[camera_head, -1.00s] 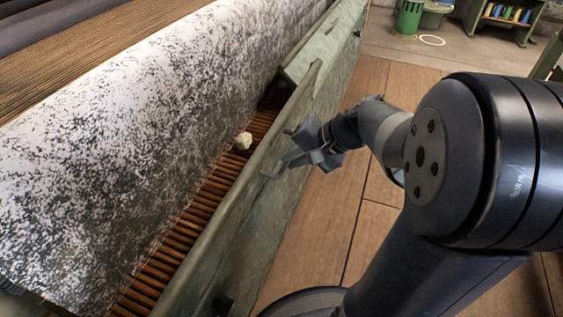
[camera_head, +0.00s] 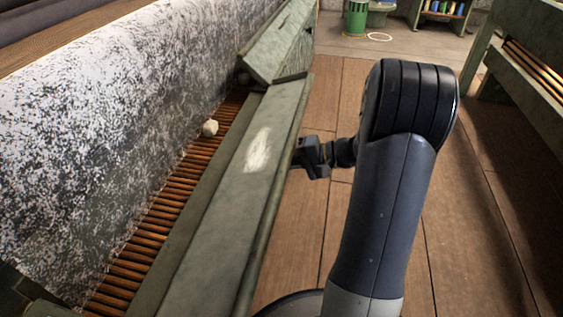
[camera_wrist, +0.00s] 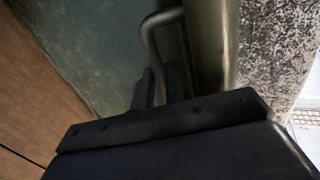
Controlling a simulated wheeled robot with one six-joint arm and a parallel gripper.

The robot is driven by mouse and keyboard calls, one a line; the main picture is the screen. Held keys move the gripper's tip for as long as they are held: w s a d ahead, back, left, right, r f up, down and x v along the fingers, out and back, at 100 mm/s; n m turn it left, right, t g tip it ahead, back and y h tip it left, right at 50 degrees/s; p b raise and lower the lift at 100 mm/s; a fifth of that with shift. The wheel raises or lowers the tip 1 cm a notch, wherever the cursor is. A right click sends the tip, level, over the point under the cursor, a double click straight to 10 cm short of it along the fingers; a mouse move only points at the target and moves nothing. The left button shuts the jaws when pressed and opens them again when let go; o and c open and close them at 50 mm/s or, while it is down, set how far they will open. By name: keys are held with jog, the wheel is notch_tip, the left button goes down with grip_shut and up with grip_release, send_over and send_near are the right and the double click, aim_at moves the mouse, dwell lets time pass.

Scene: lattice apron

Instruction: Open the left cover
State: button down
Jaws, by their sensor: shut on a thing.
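The left cover (camera_head: 235,165) is the long green metal panel along the near part of the machine. It is tilted outward, and its broad face with a pale worn patch shows. My gripper (camera_head: 298,158) is at the cover's outer side, to the right of its edge. In the wrist view, a bent metal handle (camera_wrist: 152,38) stands out from the green cover face, and my gripper (camera_wrist: 153,88) is shut on it. The handle is hidden behind the cover in the head view, and part of the grip is hidden by the gripper body in the wrist view.
A second green cover (camera_head: 278,45) stands farther along. A pale lump (camera_head: 210,128) lies on the brown slats (camera_head: 165,208) beside the speckled roll (camera_head: 110,110). The wooden floor (camera_head: 320,235) is open to the right, with a green bench-like frame (camera_head: 525,90) beyond.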

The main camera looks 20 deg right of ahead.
jog(key=shift+a+f+t+y, duration=0.2)
jog(key=shift+f+t+y, duration=0.4)
jog(key=shift+f+y, duration=0.6)
jog(key=shift+a+f+t+y, duration=0.15)
jog(key=shift+f+t+y, duration=0.55)
jog(key=shift+f, duration=0.85)
jog(key=c, duration=1.5)
grip_release()
jog(key=shift+w+a+f, duration=0.1)
jog(key=shift+o, duration=0.2)
jog(key=p+v, duration=0.3)
jog(key=v, duration=0.8)
jog(key=shift+r, duration=0.2)
